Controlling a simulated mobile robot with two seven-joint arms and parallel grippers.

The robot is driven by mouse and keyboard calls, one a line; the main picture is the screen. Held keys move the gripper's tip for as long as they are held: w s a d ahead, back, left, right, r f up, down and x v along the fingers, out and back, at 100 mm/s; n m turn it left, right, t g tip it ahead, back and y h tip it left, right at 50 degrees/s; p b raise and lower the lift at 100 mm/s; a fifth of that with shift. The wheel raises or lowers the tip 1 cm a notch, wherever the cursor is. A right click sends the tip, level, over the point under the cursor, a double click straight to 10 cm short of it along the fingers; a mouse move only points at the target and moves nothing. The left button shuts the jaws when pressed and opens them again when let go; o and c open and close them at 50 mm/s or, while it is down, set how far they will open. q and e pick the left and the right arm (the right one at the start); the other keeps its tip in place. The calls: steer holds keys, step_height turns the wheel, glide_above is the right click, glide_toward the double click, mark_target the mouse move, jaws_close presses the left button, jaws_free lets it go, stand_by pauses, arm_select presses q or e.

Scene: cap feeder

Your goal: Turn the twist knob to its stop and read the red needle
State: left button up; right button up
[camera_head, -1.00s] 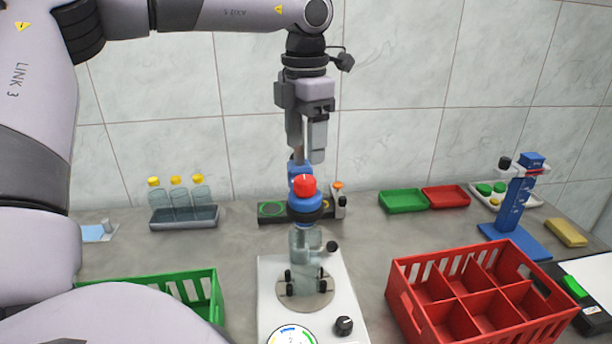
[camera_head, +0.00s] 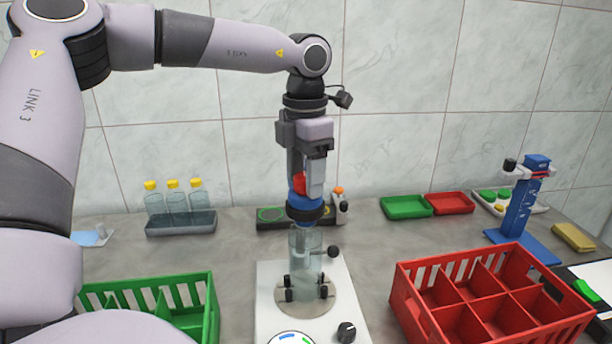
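A white tester base (camera_head: 265,300) stands at the bottom middle. Its dial (camera_head: 288,337) is cut off by the lower edge, and no red needle shows. A black knob (camera_head: 346,331) sits on the base to the right of the dial. A clear bottle (camera_head: 305,265) stands upright between black pegs on a round plate. On top of it is a blue head (camera_head: 304,205) with a red knob (camera_head: 300,184). My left gripper (camera_head: 305,188) points down at the red knob, which its fingers partly hide. I cannot tell whether they grip it. My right gripper is not in view.
A green crate (camera_head: 210,300) is at the lower left, a red divided crate (camera_head: 400,290) at the right. Behind are a rack (camera_head: 180,226) of yellow-capped bottles, green (camera_head: 406,213) and red (camera_head: 450,210) trays. A blue stand (camera_head: 515,215) is at the far right.

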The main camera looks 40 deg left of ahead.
arm_select(q)
steer(key=c, duration=0.7)
steer(key=shift+o, duration=0.2)
steer(key=shift+r+m+p, duration=0.1)
steer(key=shift+m+p, duration=0.3)
steer(key=shift+m, duration=0.4)
steer(key=m+p, duration=0.1)
steer(key=m, duration=0.7)
steer(key=shift+p, duration=0.35)
steer(key=o, duration=1)
steer(key=shift+c, duration=0.2)
